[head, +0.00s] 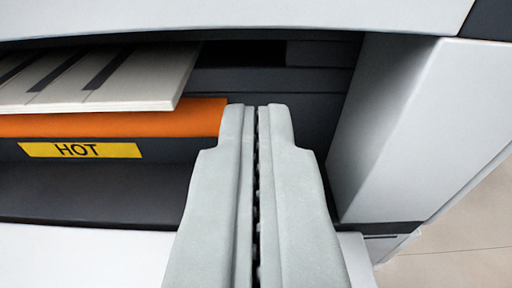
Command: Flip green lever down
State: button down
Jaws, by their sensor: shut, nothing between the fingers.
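My gripper (256,112) reaches into the middle of the view from below, its two pale grey fingers shut together with nothing between them. The fingertips overlap the right end of an orange bar (110,122) inside the opening of a white and dark grey machine. I cannot tell whether they touch it. No green lever shows in this view; my fingers hide part of the opening.
A yellow label reading HOT (80,150) is below the orange bar. A pale panel with dark stripes (130,82) juts out above it. A white side wall (400,130) bounds the opening on the right. A tan floor (460,250) shows at lower right.

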jog(key=shift+s+a+f, duration=0.1)
jog(key=shift+s+f, duration=0.75)
jog(key=shift+f, duration=0.15)
jog(key=shift+s+f, duration=0.2)
jog(key=shift+f, duration=0.4)
jog(key=shift+s+f, duration=0.2)
jog(key=shift+f, duration=0.55)
jog(key=shift+s, duration=0.1)
jog(key=s+a+r, duration=0.1)
jog(key=s+r, duration=0.1)
jog(key=s, duration=1.5)
jog(key=shift+a+r, duration=0.15)
jog(key=shift+r, duration=0.2)
